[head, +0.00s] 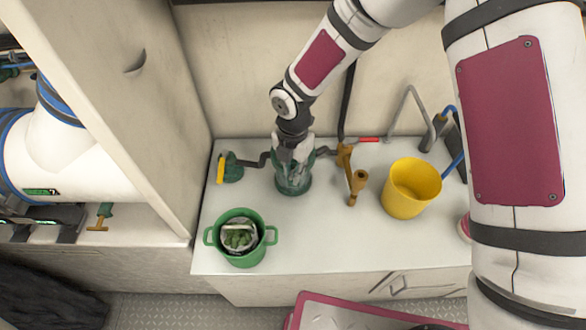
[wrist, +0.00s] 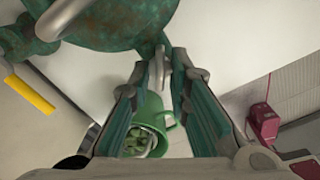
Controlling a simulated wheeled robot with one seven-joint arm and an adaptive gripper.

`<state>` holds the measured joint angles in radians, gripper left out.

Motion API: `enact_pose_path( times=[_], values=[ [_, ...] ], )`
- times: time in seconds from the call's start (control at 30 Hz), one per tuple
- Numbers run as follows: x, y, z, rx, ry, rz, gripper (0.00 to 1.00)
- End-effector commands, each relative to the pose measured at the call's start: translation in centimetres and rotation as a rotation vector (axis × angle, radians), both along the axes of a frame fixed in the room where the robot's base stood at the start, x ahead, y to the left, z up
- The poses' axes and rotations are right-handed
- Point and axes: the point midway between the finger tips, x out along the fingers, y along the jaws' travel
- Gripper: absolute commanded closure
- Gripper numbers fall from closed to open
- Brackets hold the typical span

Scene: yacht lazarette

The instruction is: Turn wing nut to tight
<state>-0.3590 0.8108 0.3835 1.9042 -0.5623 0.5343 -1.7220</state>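A green strainer (head: 293,182) with a glassy-looking body stands on the white counter, and my gripper (head: 295,145) is over its top. In the wrist view, its mottled green body or lid (wrist: 110,25) fills the top, crossed by a silver bar (wrist: 62,18). A small grey piece, likely the wing nut (wrist: 162,70), shows between the fingertips, close to the right one. My gripper also shows in the wrist view (wrist: 158,72), its two green-padded fingers apart. I cannot tell whether either finger touches the grey piece. The wing nut is hidden by my gripper in the head view.
A green pot (head: 237,255) with green contents stands front left on the counter. A yellow bucket (head: 412,190) and an upright bronze fitting (head: 357,182) are to the right. A green valve with a yellow handle (head: 228,168) is to the left. The front middle counter is clear.

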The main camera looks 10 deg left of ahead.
Motion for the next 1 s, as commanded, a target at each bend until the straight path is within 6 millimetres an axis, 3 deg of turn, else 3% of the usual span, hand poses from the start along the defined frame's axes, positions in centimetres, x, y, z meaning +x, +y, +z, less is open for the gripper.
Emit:
enact_pose_path(
  times=[0.17, 0.5, 0.8, 0.83, 0.87, 0.9, 1.0],
  values=[
    [0.05, 0.04, -0.01, 0.0, 0.0, -0.025, 1.0],
    [0.1, 0.13, 0.0, 0.001, 0.0, -0.252, 1.0],
    [0.06, 0.13, 0.05, 0.001, 0.0, -0.261, 1.0],
    [0.06, 0.14, 0.05, 0.001, 0.0, -0.261, 0.76],
    [0.06, 0.13, 0.05, 0.001, 0.0, -0.261, 0.69],
    [0.06, 0.13, 0.05, 0.001, 0.0, -0.261, 0.63],
    [0.06, 0.12, 0.04, 0.001, 0.0, -0.26, 0.63]
  ],
)
